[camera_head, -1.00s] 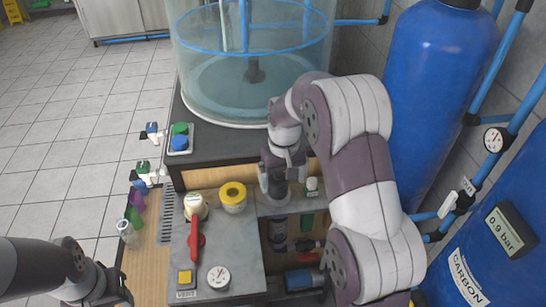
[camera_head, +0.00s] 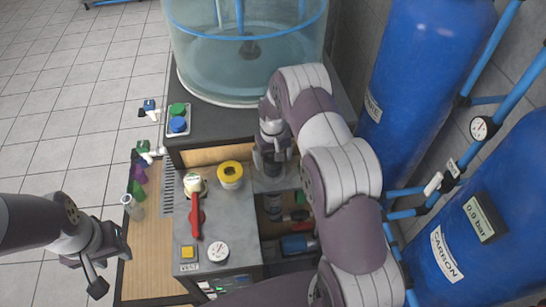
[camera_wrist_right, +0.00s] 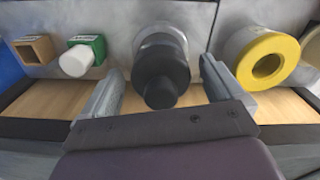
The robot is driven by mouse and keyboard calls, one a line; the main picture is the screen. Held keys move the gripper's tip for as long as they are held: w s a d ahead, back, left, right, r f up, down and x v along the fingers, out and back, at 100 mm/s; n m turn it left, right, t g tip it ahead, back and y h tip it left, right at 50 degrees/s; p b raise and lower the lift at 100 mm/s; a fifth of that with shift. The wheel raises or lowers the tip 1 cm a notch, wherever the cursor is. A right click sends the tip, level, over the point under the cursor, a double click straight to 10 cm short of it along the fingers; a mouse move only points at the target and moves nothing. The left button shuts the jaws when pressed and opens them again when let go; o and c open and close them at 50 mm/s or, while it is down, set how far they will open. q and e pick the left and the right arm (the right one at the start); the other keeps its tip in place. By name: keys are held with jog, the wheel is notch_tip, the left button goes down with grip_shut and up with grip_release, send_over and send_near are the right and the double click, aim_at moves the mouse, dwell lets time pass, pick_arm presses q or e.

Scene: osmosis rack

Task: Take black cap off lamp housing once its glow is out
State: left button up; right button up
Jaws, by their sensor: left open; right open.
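In the right wrist view, the black cap (camera_wrist_right: 160,72) sits on the end of the grey lamp housing (camera_wrist_right: 158,34). No glow shows on the part of the housing in view. My right gripper (camera_wrist_right: 162,98) is open, with one finger on each side of the cap and a gap to both. In the head view my right gripper (camera_head: 271,172) points down behind the bench top, and the cap and housing cannot be made out clearly there. My left gripper (camera_head: 108,270) is open and empty at the lower left, over the floor beside the bench.
A yellow ring-topped part (camera_wrist_right: 266,62) is right of the cap, and a green block with a white knob (camera_wrist_right: 84,55) is left. A red-handled valve (camera_head: 195,215), a gauge (camera_head: 218,252) and a yellow button (camera_head: 187,252) are on the grey panel. Blue tanks (camera_head: 425,80) stand at the right.

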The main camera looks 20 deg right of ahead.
jog(key=shift+s+a, duration=0.1)
jog(key=c, duration=1)
jog(key=shift+c, duration=0.2)
jog(key=shift+r, duration=0.1)
